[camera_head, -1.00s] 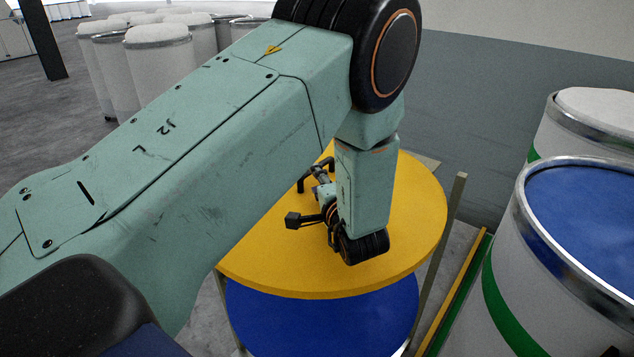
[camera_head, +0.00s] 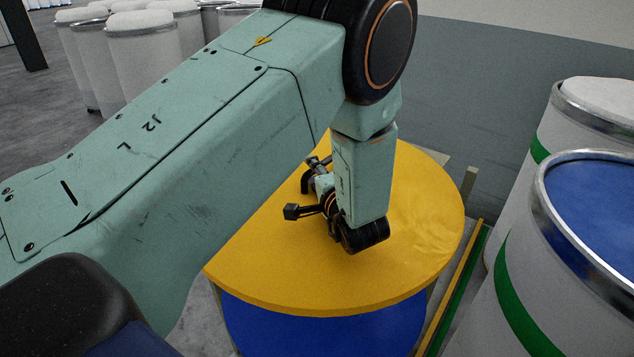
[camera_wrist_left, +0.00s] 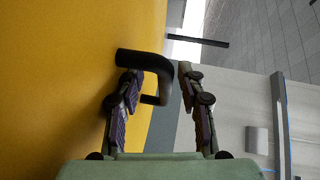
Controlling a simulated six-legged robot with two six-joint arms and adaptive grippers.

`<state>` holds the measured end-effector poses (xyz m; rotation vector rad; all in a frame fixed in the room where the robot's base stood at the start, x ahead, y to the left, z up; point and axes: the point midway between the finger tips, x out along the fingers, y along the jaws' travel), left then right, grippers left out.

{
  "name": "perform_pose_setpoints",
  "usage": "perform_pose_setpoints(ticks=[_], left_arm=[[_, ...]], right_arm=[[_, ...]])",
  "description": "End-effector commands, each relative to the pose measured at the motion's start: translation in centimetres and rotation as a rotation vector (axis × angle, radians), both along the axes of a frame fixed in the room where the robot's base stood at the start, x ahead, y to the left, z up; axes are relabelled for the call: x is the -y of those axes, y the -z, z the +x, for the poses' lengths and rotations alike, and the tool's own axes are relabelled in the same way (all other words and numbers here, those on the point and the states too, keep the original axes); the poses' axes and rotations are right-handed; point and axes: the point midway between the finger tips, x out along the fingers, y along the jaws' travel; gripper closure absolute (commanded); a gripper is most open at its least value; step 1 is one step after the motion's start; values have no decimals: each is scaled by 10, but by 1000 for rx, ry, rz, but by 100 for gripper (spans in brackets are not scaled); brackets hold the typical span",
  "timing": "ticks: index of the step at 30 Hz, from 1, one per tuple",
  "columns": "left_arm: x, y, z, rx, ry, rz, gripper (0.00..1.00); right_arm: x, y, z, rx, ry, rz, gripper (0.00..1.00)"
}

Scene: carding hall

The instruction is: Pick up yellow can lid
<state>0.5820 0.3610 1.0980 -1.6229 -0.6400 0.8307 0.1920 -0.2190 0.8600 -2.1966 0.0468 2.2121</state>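The yellow can lid (camera_head: 420,235) is a large round disc above a blue round top in the head view. My left arm covers part of it. In the left wrist view the lid (camera_wrist_left: 60,90) fills the left side, with a black bent handle (camera_wrist_left: 150,64) standing off its face. My left gripper (camera_head: 315,188) is low over the lid near the handle, partly hidden by its own arm. In the left wrist view its fingers (camera_wrist_left: 158,75) are spread on both sides of the handle's outer bar, with small gaps beside it. My right gripper is not in view.
A blue round top (camera_head: 330,328) shows under the lid. A white drum with a blue top (camera_head: 600,200) stands close at the right, beside a yellow-green rail (camera_head: 455,295) and a thin post (camera_head: 468,184). Several white drums (camera_head: 145,55) stand back left.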

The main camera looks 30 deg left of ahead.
Motion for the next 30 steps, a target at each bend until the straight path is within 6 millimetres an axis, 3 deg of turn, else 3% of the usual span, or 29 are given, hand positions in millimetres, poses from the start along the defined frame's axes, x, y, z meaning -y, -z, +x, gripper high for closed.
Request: perform_pose_setpoints(ticks=[3,18,30], left_arm=[[2,0,-1,-2,1,0,59],[1,2,-1,-5,1,-2,100],[0,2,-1,-7,1,-2,100]], right_arm=[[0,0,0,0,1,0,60],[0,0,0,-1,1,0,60],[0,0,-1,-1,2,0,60]])
